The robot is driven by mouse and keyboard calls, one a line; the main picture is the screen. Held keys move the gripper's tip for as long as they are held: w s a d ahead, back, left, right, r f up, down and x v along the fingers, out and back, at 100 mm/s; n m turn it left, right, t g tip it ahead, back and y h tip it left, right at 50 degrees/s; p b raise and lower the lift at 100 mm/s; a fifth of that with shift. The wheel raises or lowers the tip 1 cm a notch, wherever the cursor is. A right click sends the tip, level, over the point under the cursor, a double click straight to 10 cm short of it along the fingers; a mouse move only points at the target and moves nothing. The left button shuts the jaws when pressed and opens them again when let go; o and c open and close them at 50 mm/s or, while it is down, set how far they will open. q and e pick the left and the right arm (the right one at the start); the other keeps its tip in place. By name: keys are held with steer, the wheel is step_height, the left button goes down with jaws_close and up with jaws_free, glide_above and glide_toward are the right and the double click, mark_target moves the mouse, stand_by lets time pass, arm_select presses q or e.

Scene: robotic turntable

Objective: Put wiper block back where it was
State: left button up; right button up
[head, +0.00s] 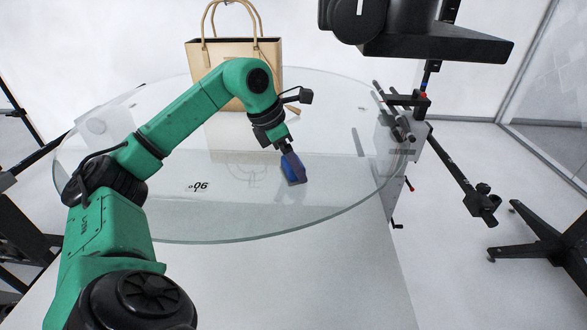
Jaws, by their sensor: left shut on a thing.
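The wiper block (294,170) is a small blue and purple block near the middle of the round glass turntable (240,222). My left gripper (285,152) reaches down from above and is shut on the block's upper end. The block is tilted, and its lower end is at or just above the glass; I cannot tell whether it touches. My right gripper is not in view.
A tan handbag (228,55) with tall handles stands at the back of the turntable. Black camera gear (415,35) hangs at the upper right, and a clamp stand (455,165) is right of the glass.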

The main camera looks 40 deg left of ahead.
arm_select(q)
steer(key=shift+w, duration=0.1)
steer(key=shift+f, duration=0.15)
steer(key=o, duration=1)
steer(key=shift+o, duration=0.2)
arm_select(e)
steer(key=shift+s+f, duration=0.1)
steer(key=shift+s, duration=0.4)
arm_select(q)
steer(key=shift+a+r, duration=0.1)
steer(key=shift+r, duration=0.4)
steer(key=p+v, duration=0.3)
steer(key=v, duration=0.8)
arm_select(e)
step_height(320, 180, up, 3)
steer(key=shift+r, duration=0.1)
arm_select(q)
steer(key=shift+r, duration=0.2)
